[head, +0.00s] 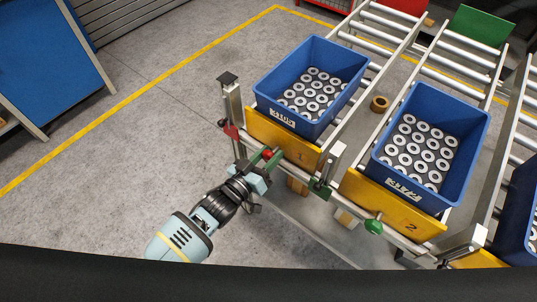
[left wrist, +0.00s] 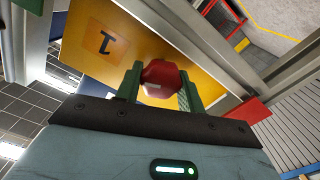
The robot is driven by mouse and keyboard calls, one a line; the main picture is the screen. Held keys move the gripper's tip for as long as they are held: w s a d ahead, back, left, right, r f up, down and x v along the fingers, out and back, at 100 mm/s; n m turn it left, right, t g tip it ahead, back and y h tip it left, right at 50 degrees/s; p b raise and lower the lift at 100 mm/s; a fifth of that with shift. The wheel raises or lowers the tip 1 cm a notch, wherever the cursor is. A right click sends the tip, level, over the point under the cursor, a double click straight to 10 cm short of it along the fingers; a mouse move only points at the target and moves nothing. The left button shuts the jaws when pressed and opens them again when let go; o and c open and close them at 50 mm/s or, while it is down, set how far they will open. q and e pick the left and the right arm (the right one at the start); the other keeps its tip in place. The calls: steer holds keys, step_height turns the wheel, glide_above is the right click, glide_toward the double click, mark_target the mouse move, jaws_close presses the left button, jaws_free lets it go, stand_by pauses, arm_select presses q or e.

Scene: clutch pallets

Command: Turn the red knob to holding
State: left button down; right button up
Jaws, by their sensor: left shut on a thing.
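The red knob (head: 267,154) sits on the rail in front of the yellow plate marked 1 (head: 270,134). In the left wrist view the red knob (left wrist: 161,80) is between the two green fingers of my left gripper (left wrist: 160,88), with a finger against each side. My left gripper (head: 266,160) reaches it from the lower left in the head view and is shut on it. The knob's pointer or label marks cannot be made out. My right gripper is not in view.
Blue bins (head: 254,91) and (head: 376,165) hold many metal rings on roller lanes. A green knob (head: 374,226) sits before the yellow plate marked 2 (head: 395,205). A tape roll (head: 380,103) lies between the lanes. The floor at left is clear.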

arm_select(q)
steer(key=shift+n, duration=1.1)
steer(key=shift+f, duration=0.1)
steer(key=c, duration=0.9)
jaws_free()
steer(key=shift+a, duration=0.1)
steer(key=shift+v, duration=3.85)
